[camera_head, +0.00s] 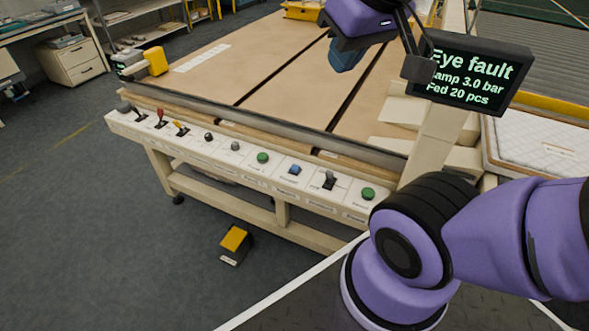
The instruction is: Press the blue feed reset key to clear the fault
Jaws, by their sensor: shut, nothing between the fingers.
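The blue key (295,170) is a small blue button on the white control panel (225,165) along the front edge of the machine table. A green button stands to its left and a dark lever to its right. The label below it is too small to read. My gripper (418,68) is at the top right, shut and empty, well above and to the right of the blue key in the picture. It overlaps the left edge of the display screen (475,72), which reads "Eye fault", a bar reading and "Fed 20 pcs"; some first letters are covered.
A yellow foot pedal (234,240) lies on the floor. A quilted white pad (530,140) is at right. My purple arm fills the lower right.

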